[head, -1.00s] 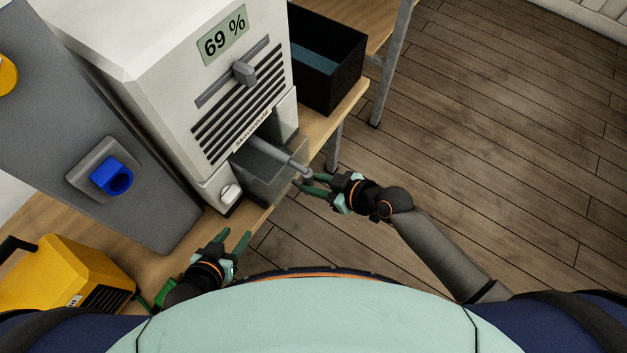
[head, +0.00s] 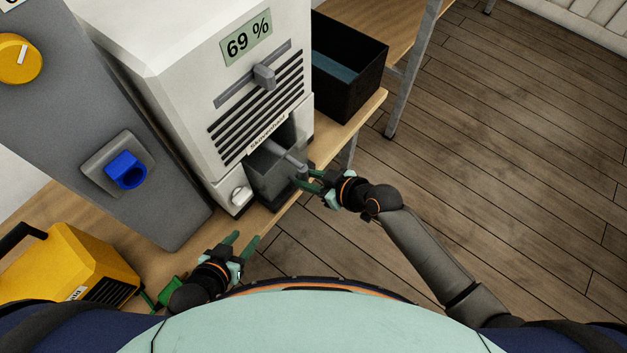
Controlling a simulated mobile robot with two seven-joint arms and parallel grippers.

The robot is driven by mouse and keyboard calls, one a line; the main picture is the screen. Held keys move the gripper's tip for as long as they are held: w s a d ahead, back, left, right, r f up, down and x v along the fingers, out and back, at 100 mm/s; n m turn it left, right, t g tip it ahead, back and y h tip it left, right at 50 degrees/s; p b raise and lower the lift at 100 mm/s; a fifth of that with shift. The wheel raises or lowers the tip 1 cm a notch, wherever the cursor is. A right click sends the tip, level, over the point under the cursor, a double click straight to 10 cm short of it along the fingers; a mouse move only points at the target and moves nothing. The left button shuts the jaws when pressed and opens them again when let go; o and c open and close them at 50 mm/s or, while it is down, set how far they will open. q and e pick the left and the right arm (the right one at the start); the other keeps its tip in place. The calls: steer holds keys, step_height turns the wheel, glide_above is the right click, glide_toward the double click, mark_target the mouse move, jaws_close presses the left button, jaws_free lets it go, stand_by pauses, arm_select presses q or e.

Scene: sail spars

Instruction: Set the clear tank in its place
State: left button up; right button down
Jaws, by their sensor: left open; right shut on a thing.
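The clear tank (head: 272,180) is a see-through grey box low in the front of the white machine (head: 190,85). Most of it sits inside the machine's opening, and its front end still shows at the opening. A grey bar handle (head: 289,158) runs along it toward my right gripper. My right gripper (head: 304,180) is shut on the tank at the handle's outer end; its fingertips partly hide the grip. My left gripper (head: 245,241) is open and empty, below and left of the tank, near the bench's front edge.
The machine's display (head: 247,37) reads 69 %. A black open bin (head: 350,85) stands to its right. A grey cabinet (head: 75,120) with a blue knob (head: 126,171) and a yellow case (head: 85,262) stand left. The wooden floor at right is clear.

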mark_target(293, 169)
steer(key=shift+w+a+b, duration=0.35)
steer(key=shift+w+a, duration=0.35)
steer(key=shift+a, duration=0.3)
steer(key=shift+w+a+b, duration=0.3)
steer(key=shift+w+a, duration=0.4)
steer(key=shift+a, duration=0.25)
steer(key=c, duration=0.6)
jaws_free()
steer(key=shift+d, duration=0.1)
arm_select(q)
steer(key=shift+f, duration=0.6)
arm_select(e)
steer(key=shift+o, duration=0.2)
steer(key=shift+s+f, duration=0.1)
arm_select(q)
steer(key=shift+s, duration=0.1)
arm_select(e)
steer(key=p+v, duration=0.1)
steer(key=v, duration=0.2)
arm_select(q)
step_height(293, 169, up, 2)
steer(key=shift+r+p, duration=0.1)
steer(key=shift+p, duration=0.55)
arm_select(e)
steer(key=v, duration=0.9)
steer(key=shift+r, duration=0.3)
